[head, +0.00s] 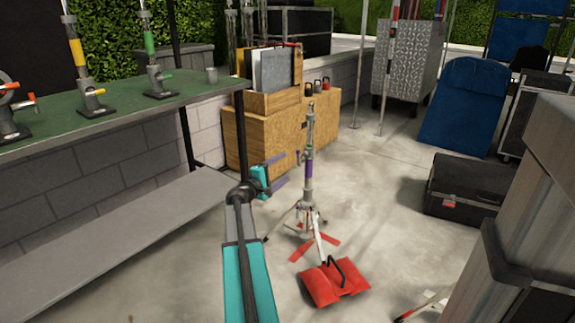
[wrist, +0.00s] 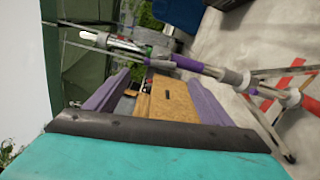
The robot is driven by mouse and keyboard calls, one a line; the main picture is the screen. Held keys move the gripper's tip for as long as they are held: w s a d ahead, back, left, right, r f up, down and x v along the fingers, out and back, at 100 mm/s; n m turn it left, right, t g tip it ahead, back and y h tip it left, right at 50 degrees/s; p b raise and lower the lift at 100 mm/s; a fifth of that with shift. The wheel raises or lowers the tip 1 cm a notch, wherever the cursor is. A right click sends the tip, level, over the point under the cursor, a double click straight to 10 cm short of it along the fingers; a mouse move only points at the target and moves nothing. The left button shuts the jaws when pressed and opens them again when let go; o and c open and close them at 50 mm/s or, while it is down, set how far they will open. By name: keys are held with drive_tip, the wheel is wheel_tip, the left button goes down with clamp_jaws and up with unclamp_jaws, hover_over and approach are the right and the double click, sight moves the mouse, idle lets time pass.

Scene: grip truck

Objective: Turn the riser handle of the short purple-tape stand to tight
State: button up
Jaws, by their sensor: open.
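The short purple-tape stand (head: 309,168) stands upright on the floor, right of my gripper. A small grey lever-like part (head: 299,157), perhaps the riser handle, sticks out left of its column just above the purple tape. My gripper (head: 283,170) has its purple fingers apart and points toward the column, with nothing between them. In the wrist view, the stand's purple tape (wrist: 187,62) crosses in a slant beyond the tips of my open gripper (wrist: 160,78). The handle's angle is too small to tell.
A wooden crate (head: 262,128) stands behind. The green-topped bench (head: 120,105) with other stands is at left. A black case (head: 468,186) sits at right, with open concrete between.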

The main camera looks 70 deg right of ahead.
drive_tip(key=shift+v, duration=1)
